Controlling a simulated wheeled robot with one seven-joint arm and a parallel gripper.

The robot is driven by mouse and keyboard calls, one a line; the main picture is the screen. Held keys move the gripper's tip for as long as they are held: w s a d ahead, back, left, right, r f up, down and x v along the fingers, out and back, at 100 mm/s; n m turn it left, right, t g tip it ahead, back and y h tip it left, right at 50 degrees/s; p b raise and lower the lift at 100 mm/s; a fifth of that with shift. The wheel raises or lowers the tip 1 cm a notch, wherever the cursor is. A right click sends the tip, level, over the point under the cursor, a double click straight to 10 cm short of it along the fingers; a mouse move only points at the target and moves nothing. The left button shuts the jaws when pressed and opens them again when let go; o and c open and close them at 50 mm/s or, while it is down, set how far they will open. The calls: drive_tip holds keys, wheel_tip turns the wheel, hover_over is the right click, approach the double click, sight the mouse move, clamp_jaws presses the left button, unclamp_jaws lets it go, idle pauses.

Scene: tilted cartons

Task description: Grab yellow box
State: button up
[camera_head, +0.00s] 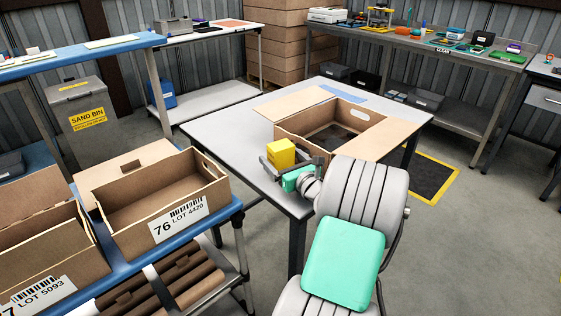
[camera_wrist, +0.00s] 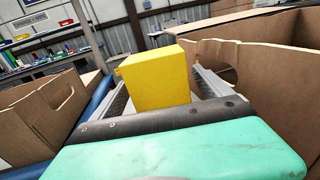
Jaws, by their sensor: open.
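The yellow box (camera_head: 281,154) is a small plain upright block near the left corner of the open carton on the grey table. In the wrist view the yellow box (camera_wrist: 158,78) stands between my two fingers, and its lower part is hidden behind my gripper's dark bar. My gripper (camera_head: 286,160) is open around the box, with a finger on each side. In the wrist view my gripper (camera_wrist: 160,92) shows a narrow gap beside the box. I cannot tell whether a finger touches it or what supports it from below.
An open carton (camera_head: 290,145) with spread flaps lies on the grey table (camera_head: 215,130). Cartons labelled LOT 4420 (camera_head: 180,222) and LOT 5093 (camera_head: 45,291) sit tilted on a blue-edged rack (camera_head: 235,207) at the left. Open floor lies to the right.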

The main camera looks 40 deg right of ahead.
drive_tip(key=shift+c, duration=0.4)
drive_tip(key=c, duration=1.5)
